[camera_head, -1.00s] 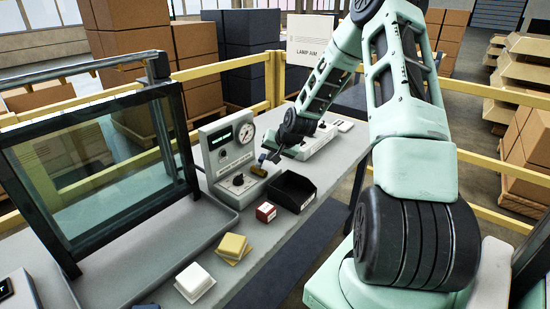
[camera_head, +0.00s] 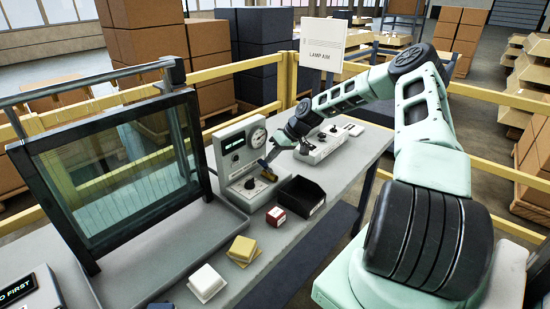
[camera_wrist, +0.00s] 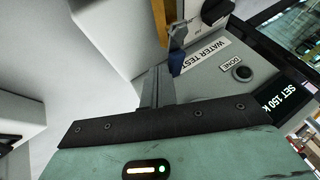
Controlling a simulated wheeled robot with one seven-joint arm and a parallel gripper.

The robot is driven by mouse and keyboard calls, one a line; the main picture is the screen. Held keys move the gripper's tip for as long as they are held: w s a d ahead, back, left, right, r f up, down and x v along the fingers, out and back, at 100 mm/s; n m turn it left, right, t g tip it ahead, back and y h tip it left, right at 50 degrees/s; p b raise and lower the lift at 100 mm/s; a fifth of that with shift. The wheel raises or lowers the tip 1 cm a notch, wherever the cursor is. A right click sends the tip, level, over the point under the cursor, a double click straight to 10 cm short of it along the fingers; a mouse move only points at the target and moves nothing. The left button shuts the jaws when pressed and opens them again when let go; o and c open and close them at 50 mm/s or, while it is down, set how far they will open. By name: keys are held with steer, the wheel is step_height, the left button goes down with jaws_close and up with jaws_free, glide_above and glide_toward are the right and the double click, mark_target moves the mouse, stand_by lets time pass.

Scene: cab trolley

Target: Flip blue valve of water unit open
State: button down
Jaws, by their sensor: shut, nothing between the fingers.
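The blue valve handle (camera_wrist: 177,60) shows just beyond and right of my fingertips, beside a brass-coloured bar (camera_wrist: 160,22). My gripper (camera_wrist: 158,70) is shut and empty, close to the handle; I cannot tell whether it touches. In the head view my gripper (camera_head: 273,157) is at the unit's right side.
A black open bin (camera_head: 301,194) and a red box (camera_head: 276,215) stand in front of the unit. A yellow block (camera_head: 243,250) and a white block (camera_head: 206,282) lie nearer. A framed glass panel (camera_head: 115,170) stands left. Another white device (camera_head: 328,145) sits behind my wrist.

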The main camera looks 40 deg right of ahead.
steer(key=shift+w+a+n+g, duration=0.25)
steer(key=shift+n+g, duration=0.05)
steer(key=shift+n, duration=0.3)
steer(key=shift+w+a, duration=0.1)
steer(key=shift+a+b, duration=0.1)
steer(key=shift+b, duration=0.2)
steer(key=shift+w, duration=0.1)
